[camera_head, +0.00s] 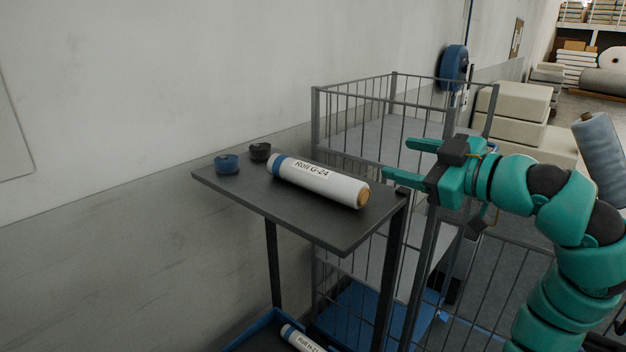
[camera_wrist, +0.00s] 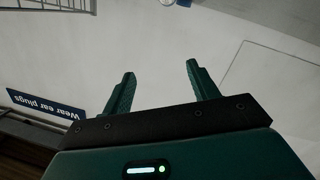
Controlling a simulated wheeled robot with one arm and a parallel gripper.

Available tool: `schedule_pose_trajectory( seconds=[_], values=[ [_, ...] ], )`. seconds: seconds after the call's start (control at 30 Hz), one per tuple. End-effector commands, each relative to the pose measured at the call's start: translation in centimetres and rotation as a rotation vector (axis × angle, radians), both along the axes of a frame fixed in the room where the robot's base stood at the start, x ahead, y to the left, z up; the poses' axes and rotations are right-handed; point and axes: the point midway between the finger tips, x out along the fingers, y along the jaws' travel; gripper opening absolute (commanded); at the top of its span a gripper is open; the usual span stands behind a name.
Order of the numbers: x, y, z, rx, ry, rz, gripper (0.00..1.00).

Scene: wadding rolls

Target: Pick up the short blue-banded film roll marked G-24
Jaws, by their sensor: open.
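The film roll marked G-24 (camera_head: 325,183) is white with a blue band near its left end and a tan core at its right end. It lies on its side on the dark small table (camera_head: 330,233). My gripper (camera_head: 397,161) is open and empty, to the right of the roll and apart from it, with its fingers pointing left. In the wrist view the two fingers of my gripper (camera_wrist: 158,85) are spread with only wall behind them. The roll does not show in the wrist view.
A blue spool (camera_head: 227,165) and a black spool (camera_head: 260,151) stand at the table's left back. A wire cage cart (camera_head: 316,118) stands close behind and right. Another roll, marked H-24 or similar (camera_head: 300,340), lies below. A plain wall (camera_head: 150,80) bounds the left.

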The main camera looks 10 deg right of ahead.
Motion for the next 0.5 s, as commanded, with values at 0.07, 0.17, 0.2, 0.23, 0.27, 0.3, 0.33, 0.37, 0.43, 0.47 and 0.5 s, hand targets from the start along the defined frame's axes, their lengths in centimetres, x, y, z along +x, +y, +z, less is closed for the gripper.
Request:
schedule_pose_trajectory(
  seconds=[0.07, 0.17, 0.2, 0.23, 0.27, 0.3, 0.33, 0.37, 0.43, 0.47, 0.5],
  values=[
    [0.2, -0.2, -2.6, -0.066, 0.086, -0.01, 0.59],
    [0.3, -0.6, -4.7, -0.123, 0.156, -0.025, 0.59],
    [0.3, -0.7, -5.2, -0.137, 0.172, -0.03, 0.59],
    [0.3, -0.8, -5.5, -0.145, 0.182, -0.032, 0.59],
    [0.4, -0.8, -5.7, -0.151, 0.188, -0.034, 0.59],
    [0.5, -0.8, -6.0, -0.156, 0.195, -0.036, 0.59],
    [0.7, -0.7, -6.0, -0.159, 0.196, -0.035, 0.59],
    [0.9, -0.6, -6.1, -0.162, 0.193, -0.033, 0.59],
    [1.6, -0.1, -6.2, -0.159, 0.191, -0.031, 0.59],
    [2.0, 0.1, -6.4, -0.159, 0.192, -0.03, 0.59],
    [2.5, 0.4, -6.6, -0.158, 0.193, -0.029, 0.59]
  ],
)
